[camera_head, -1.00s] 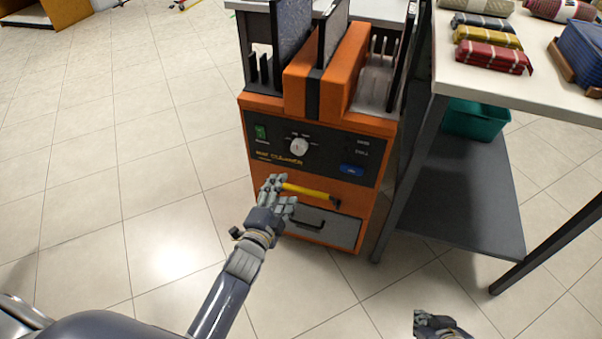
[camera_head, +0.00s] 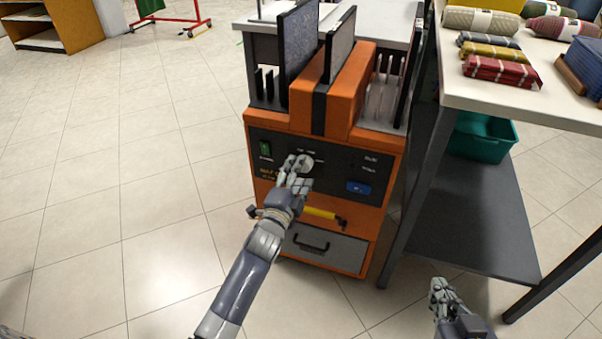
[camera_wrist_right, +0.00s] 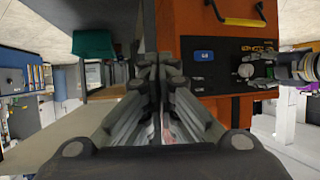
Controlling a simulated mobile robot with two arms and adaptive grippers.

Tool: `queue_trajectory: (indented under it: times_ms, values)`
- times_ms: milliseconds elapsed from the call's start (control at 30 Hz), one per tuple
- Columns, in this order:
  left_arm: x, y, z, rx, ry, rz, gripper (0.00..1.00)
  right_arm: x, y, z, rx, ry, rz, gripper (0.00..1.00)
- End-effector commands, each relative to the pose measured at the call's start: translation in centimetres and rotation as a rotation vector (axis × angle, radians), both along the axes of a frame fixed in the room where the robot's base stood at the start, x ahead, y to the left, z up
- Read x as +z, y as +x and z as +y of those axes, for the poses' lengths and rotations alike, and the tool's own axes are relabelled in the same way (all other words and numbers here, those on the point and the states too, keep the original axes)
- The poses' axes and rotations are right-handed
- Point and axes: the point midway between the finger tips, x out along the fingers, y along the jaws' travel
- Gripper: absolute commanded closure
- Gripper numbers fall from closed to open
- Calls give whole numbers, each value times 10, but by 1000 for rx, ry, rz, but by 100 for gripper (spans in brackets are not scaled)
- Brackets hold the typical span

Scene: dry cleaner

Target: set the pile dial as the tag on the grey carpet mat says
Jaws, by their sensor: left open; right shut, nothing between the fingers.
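The orange mat cleaner has a black control panel (camera_head: 340,176) with a round white pile dial (camera_head: 305,163). My left gripper (camera_head: 295,172) is open in front of the dial and covers part of it; I cannot tell whether it touches. The dial's pointer and setting cannot be read. The dial also shows in the right wrist view (camera_wrist_right: 246,71), with my left fingers beside it. A dark grey mat (camera_head: 299,45) stands upright in the machine's top; no tag on it is readable. My right gripper (camera_head: 440,292) is shut and empty, low at the right, away from the machine.
A green switch (camera_head: 265,148) and a blue button (camera_head: 358,188) flank the dial. A yellow handle (camera_head: 320,213) and a grey drawer (camera_head: 325,246) are below. A table (camera_head: 480,90) with folded textiles stands close at the right, a teal bin (camera_head: 482,136) beneath. The left floor is clear.

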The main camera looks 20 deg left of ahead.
Motion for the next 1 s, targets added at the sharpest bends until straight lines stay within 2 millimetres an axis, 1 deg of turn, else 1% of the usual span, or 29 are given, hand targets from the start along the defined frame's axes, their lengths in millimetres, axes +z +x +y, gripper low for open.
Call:
queue_trajectory:
  times_ms: [100, 233, 567, 600, 667, 700, 767, 800, 1000]
  values:
    - [-1, 10, -1, 0, 1, 0, 43, 11, 7, 4, 4, 16, -65, 100]
    - [-1, 16, -1, 0, 1, 1, 43, 19, 12, 6, 8, 26, -108, 100]
    - [0, 18, -1, 0, 1, 1, 43, 23, 13, 7, 8, 30, -125, 100]
    - [0, 18, -1, 0, 1, 1, 48, 23, 13, 7, 8, 30, -125, 100]
    - [0, 18, -1, 0, 1, 1, 62, 23, 13, 7, 8, 29, -125, 100]
    - [0, 18, -1, 0, 0, 1, 71, 23, 13, 7, 8, 29, -125, 100]
    - [0, 18, -1, 0, 0, 1, 84, 23, 13, 7, 8, 29, -125, 100]
    - [0, 18, -1, 0, 0, 1, 88, 23, 13, 7, 8, 29, -125, 100]
    - [0, 18, -1, -1, -4, 2, 88, 23, 13, 6, 8, 29, -122, 100]
